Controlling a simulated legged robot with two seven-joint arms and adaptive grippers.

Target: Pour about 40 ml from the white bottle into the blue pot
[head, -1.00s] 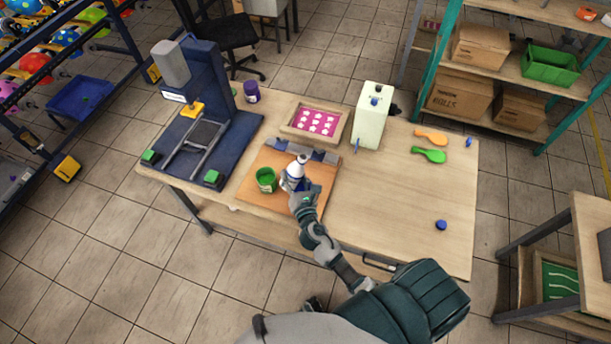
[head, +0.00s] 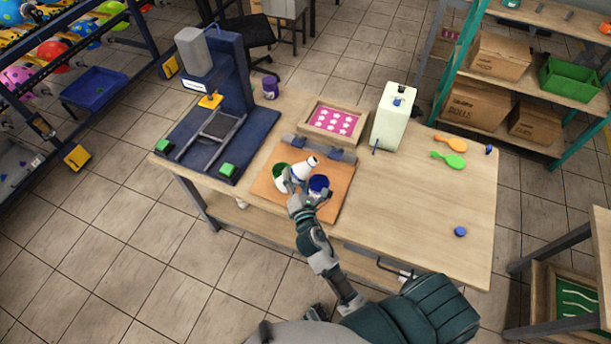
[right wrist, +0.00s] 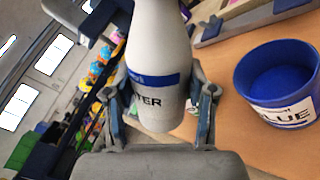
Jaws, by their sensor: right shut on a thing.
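My right gripper (head: 296,186) is shut on the white bottle (head: 306,167), which leans with its top up and to the right in the head view. In the right wrist view the bottle (right wrist: 158,60) has a blue band and lettering ending in "TER"; its top is out of frame. The blue pot (head: 318,184) stands on the orange board, just right of the gripper. In the right wrist view this pot (right wrist: 282,90) is open, labelled "BLUE", and apart from the bottle. I cannot see any liquid stream. My left gripper is not in view.
A green pot (head: 279,172) stands left of the bottle, partly hidden. A blue press (head: 215,110) is at the left, a framed pink screen (head: 335,121) behind the board (head: 336,205), and a pale canister (head: 393,117) to its right. The table's right part (head: 410,205) is mostly clear.

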